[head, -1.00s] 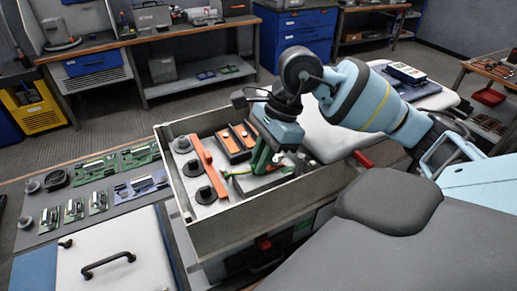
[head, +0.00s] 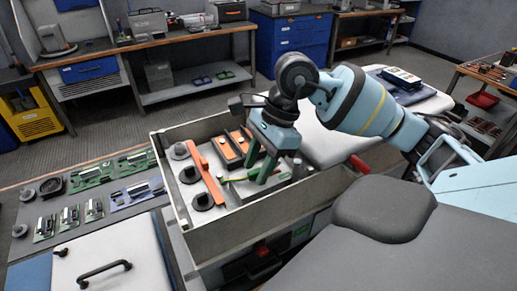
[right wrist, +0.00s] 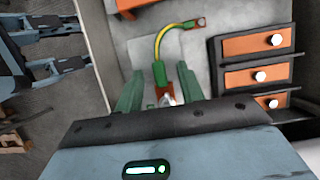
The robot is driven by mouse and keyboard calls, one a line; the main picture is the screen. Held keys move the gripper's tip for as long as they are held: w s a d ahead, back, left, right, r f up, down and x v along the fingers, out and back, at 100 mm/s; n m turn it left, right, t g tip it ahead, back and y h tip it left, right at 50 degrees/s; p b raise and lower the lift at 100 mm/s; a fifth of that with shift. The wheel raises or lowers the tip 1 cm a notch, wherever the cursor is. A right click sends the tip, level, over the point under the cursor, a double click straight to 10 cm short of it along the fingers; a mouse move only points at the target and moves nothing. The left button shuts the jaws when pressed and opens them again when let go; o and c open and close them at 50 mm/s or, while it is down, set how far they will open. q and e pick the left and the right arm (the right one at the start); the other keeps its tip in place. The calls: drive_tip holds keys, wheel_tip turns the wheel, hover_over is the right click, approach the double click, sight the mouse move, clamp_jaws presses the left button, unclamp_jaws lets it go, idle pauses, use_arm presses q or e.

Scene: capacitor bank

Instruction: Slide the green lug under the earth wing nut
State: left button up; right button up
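My right gripper (head: 262,178) is open, low inside the grey tray (head: 262,216). In the right wrist view its two green fingers (right wrist: 160,92) stand apart on either side of the green lug (right wrist: 159,74), with gaps to it. A yellow-green lead (right wrist: 160,42) curves from the lug up to a copper end (right wrist: 200,23). The lug's coppery tip (right wrist: 163,92) points toward my palm. A small silvery part, perhaps the wing nut (right wrist: 172,99), shows beside that tip, partly hidden by the gripper body. I cannot tell whether the tip is under it. My left gripper is not in view.
An orange bar (head: 204,170) and dark round parts (head: 203,201) lie in the tray's left part. Orange-fronted blocks with white knobs (right wrist: 262,75) stand close to the right of the fingers. Circuit boards (head: 94,209) lie on the bench to the left.

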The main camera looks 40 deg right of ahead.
drive_tip(key=v, duration=0.7)
drive_tip(key=shift+d+r, duration=0.2)
drive_tip(key=shift+r, duration=0.15)
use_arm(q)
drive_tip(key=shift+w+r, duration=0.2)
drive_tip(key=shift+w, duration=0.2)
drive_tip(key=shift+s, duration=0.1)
